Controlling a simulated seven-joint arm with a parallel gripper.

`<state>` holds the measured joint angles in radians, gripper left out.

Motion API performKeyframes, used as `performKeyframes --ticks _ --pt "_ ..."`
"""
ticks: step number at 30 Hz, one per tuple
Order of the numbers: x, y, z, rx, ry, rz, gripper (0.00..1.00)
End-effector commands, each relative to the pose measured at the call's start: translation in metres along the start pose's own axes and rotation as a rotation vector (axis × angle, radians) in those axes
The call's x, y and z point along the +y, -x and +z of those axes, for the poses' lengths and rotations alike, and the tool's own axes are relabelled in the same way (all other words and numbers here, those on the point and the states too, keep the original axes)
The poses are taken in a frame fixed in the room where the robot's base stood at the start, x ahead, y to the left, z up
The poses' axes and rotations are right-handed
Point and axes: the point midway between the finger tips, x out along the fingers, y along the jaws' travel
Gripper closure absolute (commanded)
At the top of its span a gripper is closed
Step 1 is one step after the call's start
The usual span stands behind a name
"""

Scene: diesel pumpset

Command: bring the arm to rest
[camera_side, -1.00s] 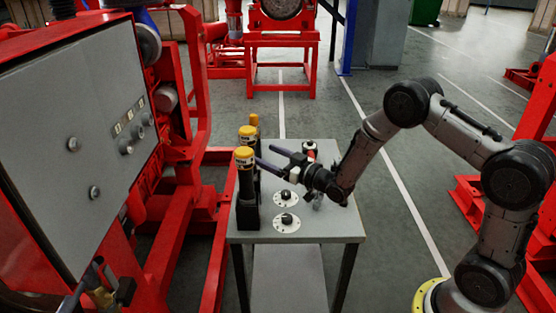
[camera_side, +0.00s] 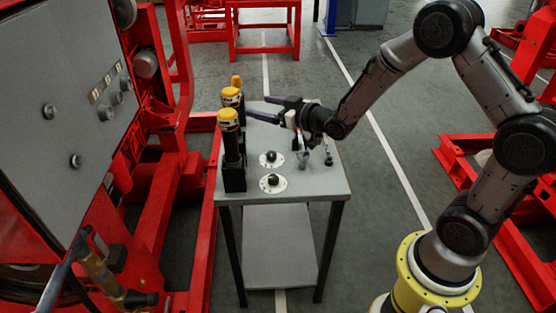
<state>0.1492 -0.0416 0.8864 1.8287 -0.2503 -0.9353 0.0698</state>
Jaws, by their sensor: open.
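My gripper (camera_side: 266,108) is over the back part of a small grey table (camera_side: 312,187). Its two dark fingers are spread apart and point left, toward a row of black cylinders with yellow caps. Nothing shows between the fingers. The nearest yellow-capped cylinder (camera_side: 231,148) stands upright in a black holder at the table's left edge. Others stand behind it, the middle one (camera_side: 231,98) close to the fingertips. I cannot tell whether the fingers touch it. My arm reaches in from the right, its elbow raised.
Two round white plates with black knobs, a rear one (camera_side: 264,163) and a front one (camera_side: 266,188), sit on the table. Small metal parts (camera_side: 328,158) are right of them. A red-framed machine with a grey panel (camera_side: 40,130) stands left. Red frames (camera_side: 470,165) stand right.

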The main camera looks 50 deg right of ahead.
Motion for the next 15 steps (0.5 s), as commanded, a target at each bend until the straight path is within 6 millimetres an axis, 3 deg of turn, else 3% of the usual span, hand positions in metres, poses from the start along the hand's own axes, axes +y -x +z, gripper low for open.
performKeyframes --ticks 1,6,11,15 --pt "0.000 0.009 -0.016 -0.035 0.009 0.012 0.16" --pt "-0.001 0.052 -0.042 -0.207 0.016 0.055 0.16" --pt "-0.006 0.110 -0.055 -0.367 0.004 0.081 0.16" --pt "-0.015 0.172 -0.056 -0.508 -0.016 0.089 0.16"
